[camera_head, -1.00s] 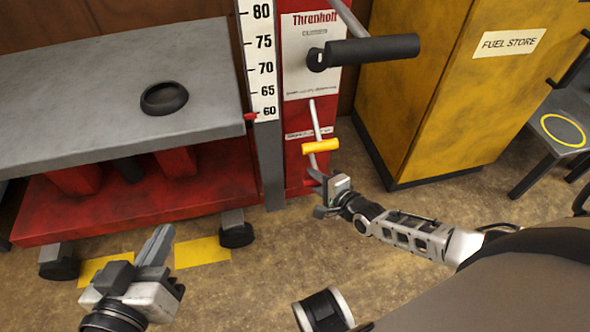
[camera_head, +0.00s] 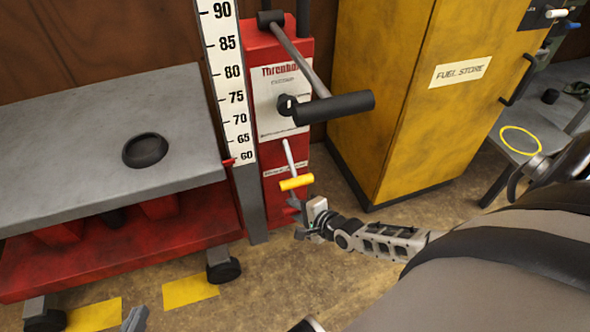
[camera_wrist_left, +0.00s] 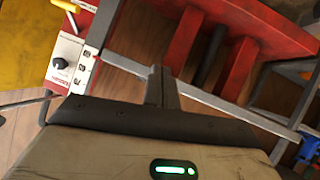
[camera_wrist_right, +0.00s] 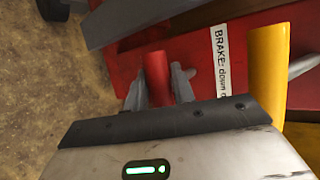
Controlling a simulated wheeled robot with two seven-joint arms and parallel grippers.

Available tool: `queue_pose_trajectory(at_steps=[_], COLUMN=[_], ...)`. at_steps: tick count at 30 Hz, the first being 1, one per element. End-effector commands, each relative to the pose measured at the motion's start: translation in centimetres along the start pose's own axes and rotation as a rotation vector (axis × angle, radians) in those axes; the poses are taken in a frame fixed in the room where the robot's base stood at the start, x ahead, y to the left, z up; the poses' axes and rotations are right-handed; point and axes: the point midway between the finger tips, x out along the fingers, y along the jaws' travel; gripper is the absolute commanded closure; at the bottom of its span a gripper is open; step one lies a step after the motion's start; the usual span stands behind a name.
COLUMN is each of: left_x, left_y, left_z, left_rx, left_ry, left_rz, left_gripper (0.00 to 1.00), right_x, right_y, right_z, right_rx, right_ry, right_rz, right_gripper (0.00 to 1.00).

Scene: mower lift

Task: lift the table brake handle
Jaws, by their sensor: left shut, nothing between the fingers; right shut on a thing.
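The table brake handle is a red grip (camera_wrist_right: 156,78) in the right wrist view, beside a white label (camera_wrist_right: 221,65) that reads "BRAKE: down". My right gripper (camera_wrist_right: 158,88) is shut on this grip, with one finger on each side. In the head view my right gripper (camera_head: 302,222) is low at the red post's foot, just below a yellow-gripped lever (camera_head: 296,183). The brake handle is mostly hidden there. My left gripper (camera_wrist_left: 162,85) is shut and empty. Only its tip (camera_head: 135,320) shows at the head view's bottom edge.
The grey lift table (camera_head: 80,130) stands left. A yellow fuel cabinet (camera_head: 400,130) stands right. Floor in front is mostly clear.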

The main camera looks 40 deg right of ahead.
Motion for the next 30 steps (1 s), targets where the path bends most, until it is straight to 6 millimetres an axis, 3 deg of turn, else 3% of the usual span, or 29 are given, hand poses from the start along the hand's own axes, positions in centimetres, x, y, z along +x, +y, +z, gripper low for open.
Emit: queue_pose_trajectory(at_steps=[1,2,5,20,23,30], left_x=[-0.1,-0.1,-0.1,-0.2,-0.5,-0.4], left_y=[0.0,0.0,0.0,0.1,0.1,-0.9], left_z=[-0.1,-0.1,-0.1,-0.3,-0.4,0.8], left_rx=[0.000,0.000,0.000,0.001,0.002,-0.022], left_ry=[0.000,0.000,0.000,-0.004,-0.028,-0.139], left_rz=[0.000,0.000,0.000,0.000,-0.003,-0.041], left_gripper=[1.00,1.00,1.00,1.00,1.00,1.00], right_x=[0.0,0.0,0.0,-0.8,-2.2,-8.0], right_y=[-1.0,-1.0,-0.9,-0.7,-0.8,-0.8], right_z=[-1.3,-1.3,-1.1,-0.6,-0.6,-0.6], right_rx=[0.001,0.001,0.000,-0.003,-0.002,-0.003], right_ry=[0.020,0.020,0.018,0.010,0.010,0.011], right_rz=[-0.019,-0.019,-0.018,-0.010,-0.009,-0.007], right_gripper=[1.00,0.69,0.45,0.45,0.45,0.45])
